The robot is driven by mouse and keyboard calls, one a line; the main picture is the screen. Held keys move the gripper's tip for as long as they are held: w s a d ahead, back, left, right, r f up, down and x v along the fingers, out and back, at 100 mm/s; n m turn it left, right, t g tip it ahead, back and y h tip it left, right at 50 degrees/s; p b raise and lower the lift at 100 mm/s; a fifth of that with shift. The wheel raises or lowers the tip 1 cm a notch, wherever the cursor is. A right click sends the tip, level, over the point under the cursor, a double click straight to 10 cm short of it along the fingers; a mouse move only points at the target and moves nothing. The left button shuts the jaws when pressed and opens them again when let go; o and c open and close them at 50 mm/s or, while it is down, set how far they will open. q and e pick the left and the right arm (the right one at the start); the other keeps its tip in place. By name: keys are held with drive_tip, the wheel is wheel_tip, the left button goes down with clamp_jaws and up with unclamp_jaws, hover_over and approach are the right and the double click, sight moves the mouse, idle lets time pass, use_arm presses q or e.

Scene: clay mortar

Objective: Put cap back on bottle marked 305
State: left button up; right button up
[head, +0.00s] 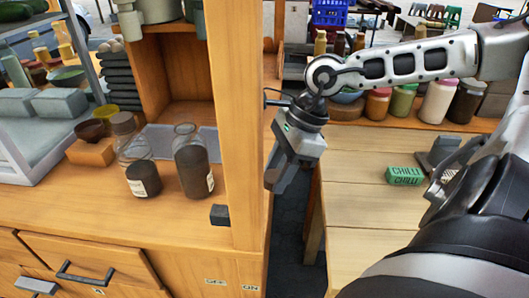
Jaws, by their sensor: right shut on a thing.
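Two glass bottles with dark contents stand upright on the wooden counter left of the post. The left bottle (135,160) has a brownish cap (123,122) on its neck and a pale label. The right bottle (191,168) has a clear neck with no cap visible; its label is partly turned away. I cannot read the number 305 on either label. My right gripper (277,181) is right of the wooden post, apart from both bottles, pointing down. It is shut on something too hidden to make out. No loose cap shows. My left gripper is not in view.
The upright wooden post (232,120) stands between the bottles and my right gripper. A small dark block (220,214) sits at the counter's front edge. A green chilli box (404,175) lies on the right table (365,205). Jars line its back. Bowls (91,130) stand left of the bottles.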

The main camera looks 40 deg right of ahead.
drive_tip(key=s+d, duration=0.6)
drive_tip(key=shift+s+p, duration=0.3)
drive_tip(key=shift+s, duration=0.1)
